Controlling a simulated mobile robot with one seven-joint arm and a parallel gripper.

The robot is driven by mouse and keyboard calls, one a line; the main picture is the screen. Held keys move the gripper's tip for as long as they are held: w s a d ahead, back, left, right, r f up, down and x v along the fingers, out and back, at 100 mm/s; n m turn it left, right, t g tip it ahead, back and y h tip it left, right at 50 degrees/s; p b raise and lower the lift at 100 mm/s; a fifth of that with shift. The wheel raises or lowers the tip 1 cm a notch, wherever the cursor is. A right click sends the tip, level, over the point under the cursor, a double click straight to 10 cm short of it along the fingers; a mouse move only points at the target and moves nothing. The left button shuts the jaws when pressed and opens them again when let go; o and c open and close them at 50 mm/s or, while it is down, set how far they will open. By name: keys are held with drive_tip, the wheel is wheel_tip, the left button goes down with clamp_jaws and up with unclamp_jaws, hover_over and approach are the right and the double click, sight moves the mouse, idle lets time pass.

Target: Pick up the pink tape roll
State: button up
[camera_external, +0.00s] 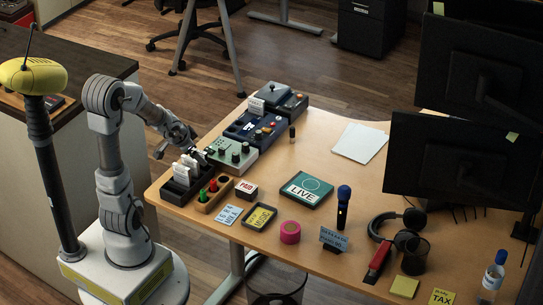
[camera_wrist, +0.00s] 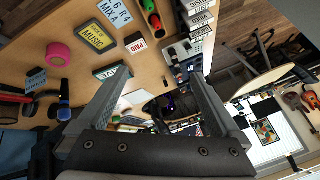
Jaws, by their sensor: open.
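The pink tape roll (camera_external: 290,232) lies on the wooden desk (camera_external: 330,200), left of a small dark name plate. It also shows in the wrist view (camera_wrist: 58,54), at the upper left. My gripper (camera_external: 203,157) is above the left part of the desk, near the black holder with white cards. In the wrist view its two fingers (camera_wrist: 150,100) are spread apart with nothing between them. My gripper is well away from the tape roll and not touching it.
Around the roll are the yellow MUSIC case (camera_external: 260,216), the dark plate (camera_external: 333,239), the microphone (camera_external: 343,205) and the LIVE box (camera_external: 306,189). A red stapler-like item (camera_external: 378,262) and headphones (camera_external: 400,228) lie to the right. Bare desk lies in front of the roll.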

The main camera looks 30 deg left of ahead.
wheel_tip(320, 180, down, 6)
drive_tip(key=w+d+f+m+h, duration=0.1)
drive_tip(key=w+d+m, duration=0.1)
drive_tip(key=m+t+h+b, duration=0.2)
drive_tip(key=m+h+b, duration=0.1)
drive_tip(key=h+b, duration=0.65)
approach(284, 229)
drive_tip(key=shift+h, duration=0.45)
drive_tip(key=x, duration=0.2)
drive_tip(key=b+x, duration=0.1)
drive_tip(key=x, duration=0.1)
drive_tip(key=a+b+x, duration=0.1)
drive_tip(key=x, duration=0.1)
drive_tip(key=shift+w+d+f, duration=0.3)
drive_tip(key=shift+w+f, duration=0.15)
drive_tip(key=shift+f, duration=0.05)
drive_tip(key=x, duration=0.2)
drive_tip(key=b+x, duration=0.1)
drive_tip(key=x, duration=0.1)
drive_tip(key=shift+s+d+r, duration=0.1)
drive_tip(key=shift+s+d, duration=0.05)
drive_tip(key=shift+d, duration=0.15)
drive_tip(key=shift+w+d+g, duration=0.3)
drive_tip(key=shift+w+d, duration=0.15)
drive_tip(key=c, duration=1.3)
